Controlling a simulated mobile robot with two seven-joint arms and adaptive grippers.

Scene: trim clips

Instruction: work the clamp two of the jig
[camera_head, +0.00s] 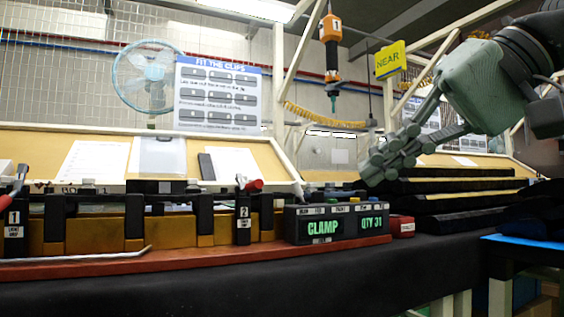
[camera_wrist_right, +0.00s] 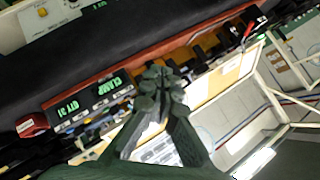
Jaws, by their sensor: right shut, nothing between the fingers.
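Clamp two (camera_head: 243,224) is the black post marked 2 on the jig (camera_head: 190,231) in the head view. Its red-tipped handle (camera_head: 253,185) lies at the top and points right. Clamp one (camera_head: 14,220), marked 1, stands at the far left with a red handle. My right gripper (camera_head: 383,163) is shut and empty, to the right of clamp two and above the display box. In the right wrist view my shut gripper (camera_wrist_right: 160,80) covers part of the jig, and clamp two cannot be made out there. My left gripper is in neither view.
The display box (camera_head: 336,224) reads CLAMP and QTY 31. A small red box (camera_head: 401,226) sits right of it. Dark stacked strips (camera_head: 462,186) lie beneath my right arm. An orange tool (camera_head: 331,45) hangs above. The black bench front (camera_head: 250,285) is clear.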

